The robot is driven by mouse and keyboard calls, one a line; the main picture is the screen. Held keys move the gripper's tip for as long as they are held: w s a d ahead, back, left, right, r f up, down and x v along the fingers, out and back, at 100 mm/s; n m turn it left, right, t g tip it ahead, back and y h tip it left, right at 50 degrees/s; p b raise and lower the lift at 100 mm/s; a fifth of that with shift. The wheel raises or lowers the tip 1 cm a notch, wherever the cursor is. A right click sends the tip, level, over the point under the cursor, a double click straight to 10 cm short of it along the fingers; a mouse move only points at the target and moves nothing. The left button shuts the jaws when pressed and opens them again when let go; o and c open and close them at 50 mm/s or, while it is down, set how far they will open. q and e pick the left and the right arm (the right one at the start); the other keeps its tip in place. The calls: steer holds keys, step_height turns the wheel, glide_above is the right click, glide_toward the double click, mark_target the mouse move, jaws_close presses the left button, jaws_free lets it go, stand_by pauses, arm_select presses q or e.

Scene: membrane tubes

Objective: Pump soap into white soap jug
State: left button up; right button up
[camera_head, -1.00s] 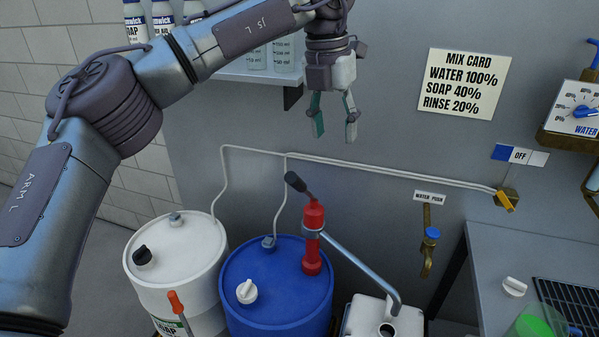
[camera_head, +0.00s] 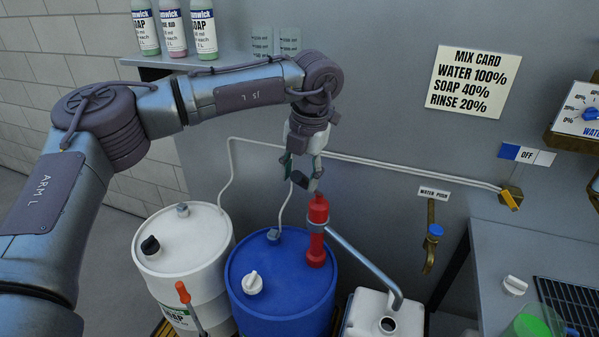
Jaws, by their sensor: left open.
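A red hand pump (camera_head: 317,232) stands upright on the blue drum (camera_head: 285,300). Its grey spout (camera_head: 362,262) slopes down to the right, ending at the open mouth of a white jug (camera_head: 362,318). My left gripper (camera_head: 302,184) points down, open, just above the pump at its dark handle. The fingers partly cover the handle, and I cannot tell whether they touch it. The white drum (camera_head: 205,235) on the left carries a green label, partly cut off, that seems to read soap. My right gripper is not in view.
A red-orange handled tool (camera_head: 183,292) stands in front of the white drum. Thin pipes run along the wall behind the pump. A water tap (camera_head: 434,232) and a grey bench (camera_head: 490,250) are to the right. A shelf with bottles (camera_head: 172,28) is above left.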

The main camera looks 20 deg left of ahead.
arm_select(q)
steer(key=shift+a+f, duration=0.1)
steer(key=shift+f, duration=0.5)
steer(key=shift+r, duration=0.1)
jaws_close()
